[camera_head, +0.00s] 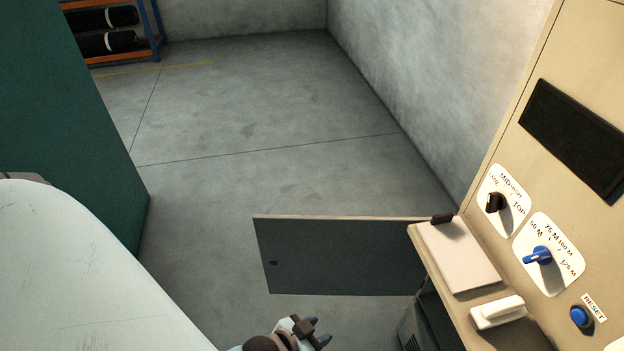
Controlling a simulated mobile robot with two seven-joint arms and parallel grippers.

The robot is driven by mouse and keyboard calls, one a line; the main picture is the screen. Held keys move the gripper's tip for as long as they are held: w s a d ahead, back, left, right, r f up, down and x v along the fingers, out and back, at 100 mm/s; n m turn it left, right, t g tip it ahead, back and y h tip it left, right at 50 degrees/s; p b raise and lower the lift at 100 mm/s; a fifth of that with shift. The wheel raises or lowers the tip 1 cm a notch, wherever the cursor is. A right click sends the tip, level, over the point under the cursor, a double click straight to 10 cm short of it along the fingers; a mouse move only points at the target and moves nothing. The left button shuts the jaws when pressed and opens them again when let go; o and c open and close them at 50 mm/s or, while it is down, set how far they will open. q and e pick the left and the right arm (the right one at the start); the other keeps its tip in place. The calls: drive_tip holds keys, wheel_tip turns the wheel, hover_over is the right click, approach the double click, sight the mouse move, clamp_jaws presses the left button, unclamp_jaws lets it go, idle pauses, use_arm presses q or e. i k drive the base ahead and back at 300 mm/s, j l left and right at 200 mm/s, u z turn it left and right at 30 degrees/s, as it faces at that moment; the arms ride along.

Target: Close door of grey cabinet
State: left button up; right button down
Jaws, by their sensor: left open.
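The dark grey door (335,258) stands open, sticking out to the left from beneath the beige console at the right. It has a small dark spot (272,262) near its free left edge. Only a small dark part of the cabinet body (425,318) shows below the console shelf; the rest is hidden. My left gripper (318,330) is at the bottom edge of the view, in front of and below the door in the picture. Its blue-tipped fingers are open, and I see nothing between them. My right gripper is not in view.
The beige console (560,55) has dials, a blue reset button (580,316) and a projecting shelf (455,262). A dark green block (75,130) and a large pale rounded surface (80,270) occupy the left. An orange rack (125,55) stands far back. Open floor lies beyond the door.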

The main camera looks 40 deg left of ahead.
sight(324, 255)
drive_tip(key=j+u, duration=0.1)
drive_tip(key=u, duration=0.8)
drive_tip(key=j+u, duration=0.15)
drive_tip(key=u, duration=0.75)
drive_tip(key=i+j+u, duration=0.1)
drive_tip(key=u, duration=0.8)
drive_tip(key=i+j+u, duration=0.1)
drive_tip(key=u, duration=0.35)
drive_tip(key=i+z, duration=0.25)
drive_tip(key=i, duration=0.45)
drive_tip(key=i+l+z, duration=0.1)
drive_tip(key=i+z, duration=0.6)
drive_tip(key=i, duration=0.2)
drive_tip(key=i+j+z, duration=0.2)
drive_tip(key=i+z, duration=0.4)
drive_tip(key=i, duration=0.3)
drive_tip(key=i+j+z, duration=0.25)
drive_tip(key=i, duration=0.25)
drive_tip(key=z, duration=0.45)
drive_tip(key=i+z, duration=0.1)
drive_tip(key=z, duration=0.35)
drive_tip(key=j+z, duration=0.1)
drive_tip(key=z, duration=0.8)
drive_tip(key=i+j+z, duration=0.1)
drive_tip(key=z, duration=0.35)
drive_tip(key=j+z, duration=0.1)
drive_tip(key=z, duration=0.35)
drive_tip(key=j+z, duration=0.1)
drive_tip(key=z, duration=0.8)
